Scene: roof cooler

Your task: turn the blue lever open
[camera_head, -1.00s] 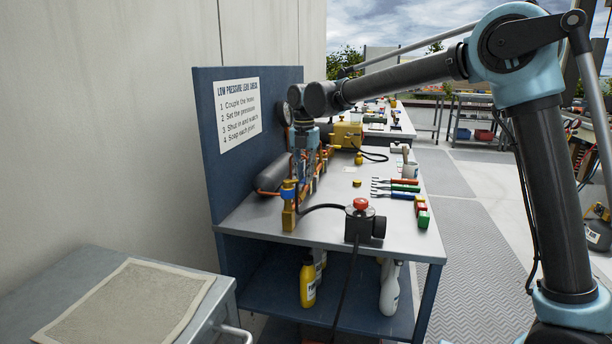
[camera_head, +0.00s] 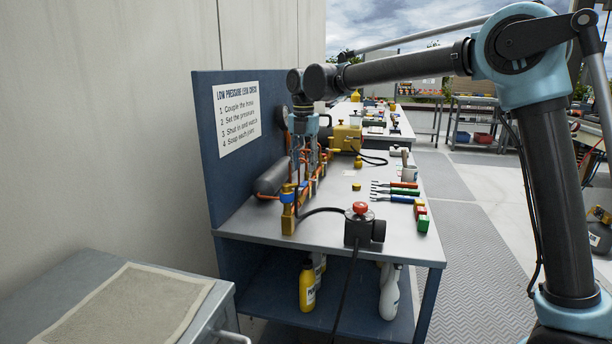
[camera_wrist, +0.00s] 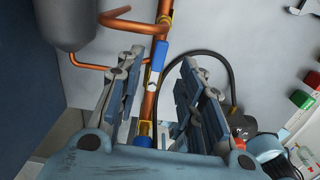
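A blue lever (camera_wrist: 160,55) lies along a copper pipe (camera_wrist: 149,105) in the wrist view, below a yellow fitting. A second blue part (camera_wrist: 143,141) with yellow around it sits lower on the pipe, partly hidden by my gripper body. In the head view a blue part (camera_head: 288,195) shows on the brass and copper pipework; I cannot tell which of the two it is. My gripper (camera_wrist: 160,60) is open, pointing down over the pipework, with its fingers on either side of the pipe and the lever. No contact is visible. It also shows in the head view (camera_head: 308,165).
A grey cylinder (camera_head: 272,178) and blue back panel (camera_head: 208,150) stand close left of the pipework. A black box with a red button (camera_head: 361,208), a black hose, colored-handled tools (camera_head: 397,190) and colored blocks (camera_head: 421,216) are on the bench. The bench's middle is fairly clear.

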